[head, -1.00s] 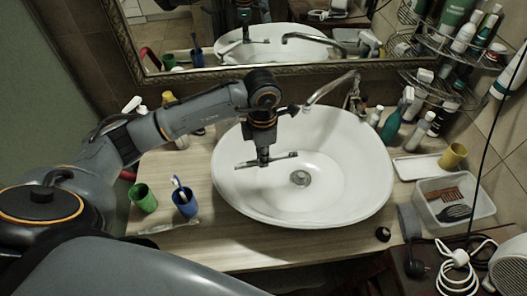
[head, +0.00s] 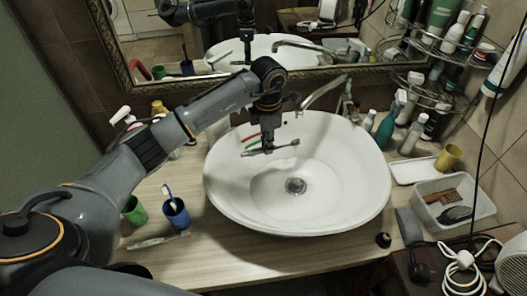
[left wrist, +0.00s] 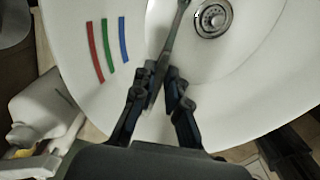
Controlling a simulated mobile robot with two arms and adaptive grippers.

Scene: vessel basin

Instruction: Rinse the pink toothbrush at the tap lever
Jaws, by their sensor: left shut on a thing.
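My left gripper (head: 268,146) is shut on a toothbrush (head: 287,144) above the left back part of the white basin (head: 350,190). The toothbrush looks grey here; no pink shows. In the left wrist view, the fingers (left wrist: 162,78) close around its handle (left wrist: 169,48), and its far end points up toward the drain (left wrist: 213,18). The tap spout (head: 322,92) reaches over the basin's back rim, to the right of and apart from the toothbrush. The lever is hard to make out at the tap's base. My right gripper is not in view.
A green cup (head: 134,212) and a blue cup (head: 176,217) with a toothbrush stand left of the basin; another toothbrush (head: 158,241) lies before them. Bottles (head: 384,132) crowd the right back. Red, green and blue stripes (left wrist: 108,45) show over the basin.

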